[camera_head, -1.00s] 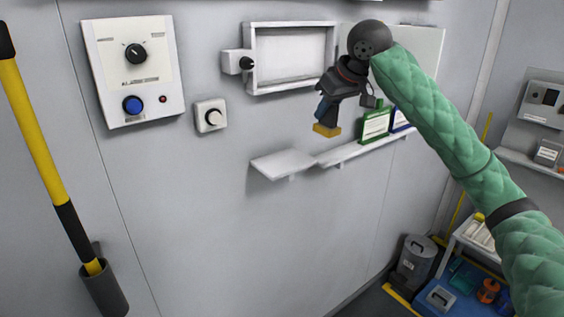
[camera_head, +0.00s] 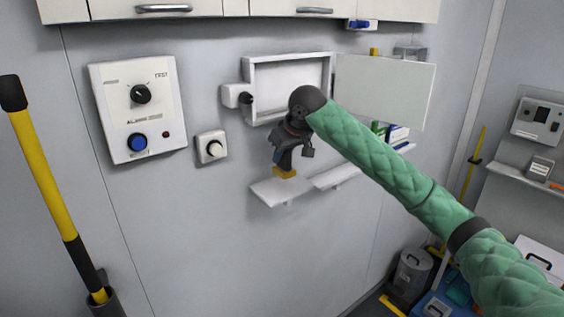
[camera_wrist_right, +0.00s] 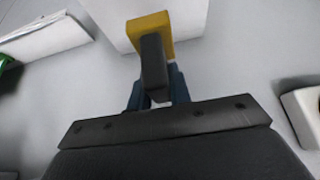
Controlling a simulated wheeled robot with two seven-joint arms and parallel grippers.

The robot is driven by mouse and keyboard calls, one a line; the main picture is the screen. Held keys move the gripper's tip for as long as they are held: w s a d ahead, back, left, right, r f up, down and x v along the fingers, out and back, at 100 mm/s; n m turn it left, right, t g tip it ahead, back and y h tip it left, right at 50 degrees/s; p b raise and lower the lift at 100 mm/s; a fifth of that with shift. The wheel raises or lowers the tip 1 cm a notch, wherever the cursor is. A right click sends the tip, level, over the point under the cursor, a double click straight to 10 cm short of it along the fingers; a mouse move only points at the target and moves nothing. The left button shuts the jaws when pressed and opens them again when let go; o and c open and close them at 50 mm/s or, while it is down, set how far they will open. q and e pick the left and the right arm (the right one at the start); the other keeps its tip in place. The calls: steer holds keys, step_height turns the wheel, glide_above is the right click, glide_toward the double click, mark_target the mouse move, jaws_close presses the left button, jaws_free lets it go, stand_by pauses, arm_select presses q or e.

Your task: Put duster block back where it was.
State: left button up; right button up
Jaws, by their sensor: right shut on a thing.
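The duster block is a small yellow block with a dark part on it. In the head view the yellow block (camera_head: 284,173) is just above the small white shelf (camera_head: 268,193) on the wall; I cannot tell whether it touches. My right gripper (camera_head: 284,163) points down and is shut on the block. In the right wrist view the yellow block (camera_wrist_right: 150,25) is at the gripper's tip, with the white shelf (camera_wrist_right: 195,18) behind it. The fingers (camera_wrist_right: 153,85) are partly hidden by the dark part. My left gripper is not in view.
A longer shelf (camera_head: 338,176) adjoins on the right, with green and blue items at its far end. An open white wall box (camera_head: 290,80) with its door (camera_head: 385,92) swung right is above. A knob switch (camera_head: 212,147) and control panel (camera_head: 138,108) are left.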

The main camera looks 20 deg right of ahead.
mark_target(282, 167)
steer(key=shift+f+p, duration=1.4)
steer(key=shift+f, duration=0.6)
steer(key=shift+a, duration=0.1)
steer(key=shift+f, duration=0.1)
steer(key=o, duration=0.9)
